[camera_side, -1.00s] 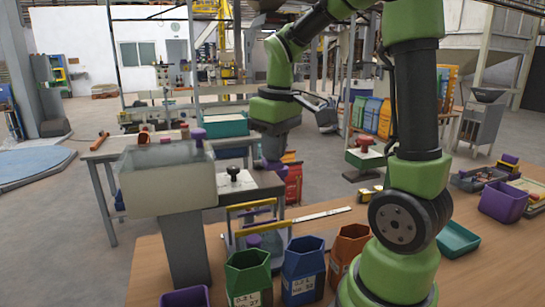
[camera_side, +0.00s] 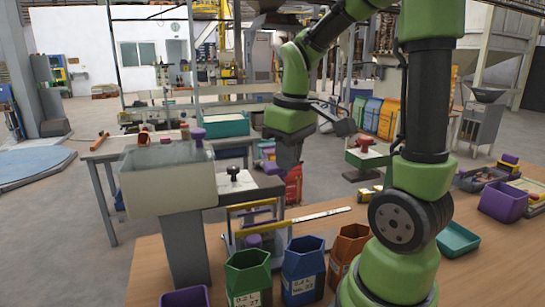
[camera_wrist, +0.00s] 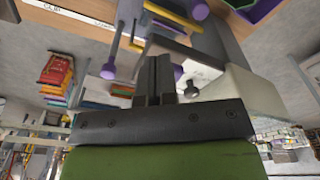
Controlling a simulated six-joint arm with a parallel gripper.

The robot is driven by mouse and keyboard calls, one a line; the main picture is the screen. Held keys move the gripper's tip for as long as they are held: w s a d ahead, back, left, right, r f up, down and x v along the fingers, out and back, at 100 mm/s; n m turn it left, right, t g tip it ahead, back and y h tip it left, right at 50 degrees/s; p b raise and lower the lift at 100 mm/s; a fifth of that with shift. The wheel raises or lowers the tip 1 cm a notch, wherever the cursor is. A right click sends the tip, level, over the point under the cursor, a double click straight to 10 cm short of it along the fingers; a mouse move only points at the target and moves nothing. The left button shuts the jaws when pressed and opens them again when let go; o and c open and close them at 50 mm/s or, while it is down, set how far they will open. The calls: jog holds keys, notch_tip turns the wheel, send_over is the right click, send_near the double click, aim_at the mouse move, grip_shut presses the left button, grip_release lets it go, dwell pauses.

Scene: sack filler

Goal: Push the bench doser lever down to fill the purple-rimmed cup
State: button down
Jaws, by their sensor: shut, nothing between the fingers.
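The bench doser has a pale hopper (camera_side: 168,180) on a grey column at left of centre in the side view. A dark arm runs right from it with a black knob (camera_side: 233,173) on a white plate; the knob also shows in the wrist view (camera_wrist: 192,90). A frame with yellow bars (camera_side: 250,205) stands beside it. A purple piece (camera_side: 254,240) sits low there; I cannot tell whether it is the cup's rim. My gripper (camera_side: 287,172) is shut and empty, to the right of the black knob and apart from it. Its fingers (camera_wrist: 153,75) point toward the doser.
Green (camera_side: 248,277), blue (camera_side: 303,270) and orange (camera_side: 350,250) containers stand at the bench front. A purple bin (camera_side: 185,298) is at the bottom edge. A purple bin (camera_side: 502,202) and a teal tray (camera_side: 458,240) lie at the right. A ruler (camera_side: 320,214) lies behind the containers.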

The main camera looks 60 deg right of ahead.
notch_tip(320, 180, up, 10)
jog(key=s, duration=0.1)
dwell(0.4)
jog(key=shift+a+f, duration=0.1)
dwell(1.4)
jog(key=s+a+f+m+t+y, duration=0.1)
jog(key=s+a+f+t, duration=0.1)
jog(key=a, duration=0.4)
jog(key=s+a+f+m+t+y, duration=0.1)
jog(key=s+a+f+t, duration=0.1)
jog(key=a+t, duration=0.2)
jog(key=a, duration=0.2)
jog(key=shift+s+a, duration=0.25)
jog(key=shift+a, duration=0.05)
